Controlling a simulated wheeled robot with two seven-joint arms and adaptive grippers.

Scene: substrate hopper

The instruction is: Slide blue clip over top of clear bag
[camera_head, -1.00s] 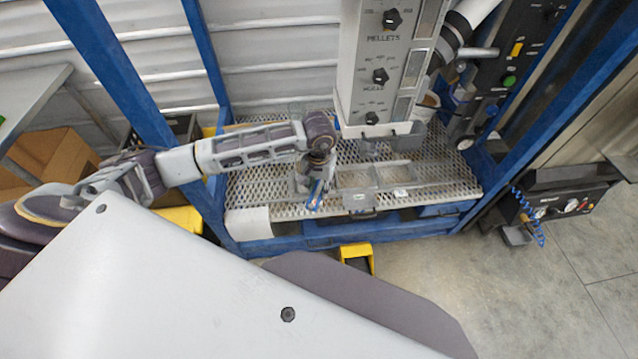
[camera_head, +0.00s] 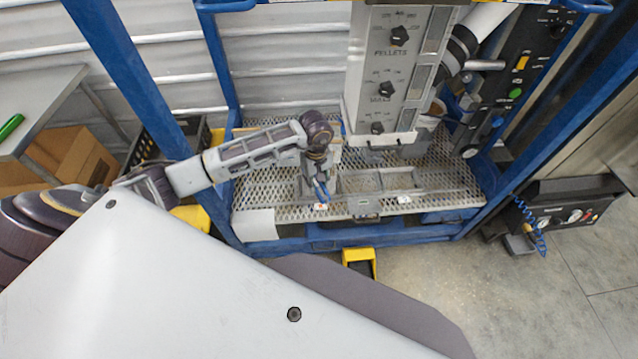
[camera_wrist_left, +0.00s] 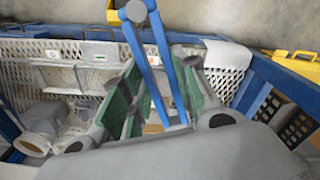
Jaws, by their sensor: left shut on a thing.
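The blue clip (camera_wrist_left: 157,60) is a long, narrow clip with two arms spread from a round hinge, seen large in the left wrist view. My left gripper (camera_wrist_left: 160,82) is shut on it between green-padded fingers. The clip stands out past the fingertips. In the head view, my left gripper (camera_head: 317,178) points down over the left part of the perforated shelf, and the clip (camera_head: 322,190) shows as a small blue strip at its tip. I cannot clearly make out the clear bag in either view. My right gripper is not in view.
A grey hopper (camera_head: 385,85) with knobs hangs over the perforated metal shelf (camera_head: 445,165). A low grey frame (camera_head: 400,183) lies on the shelf right of my gripper. Blue posts (camera_head: 135,85) bound the station. A yellow pedal (camera_head: 360,262) stands on the floor in front.

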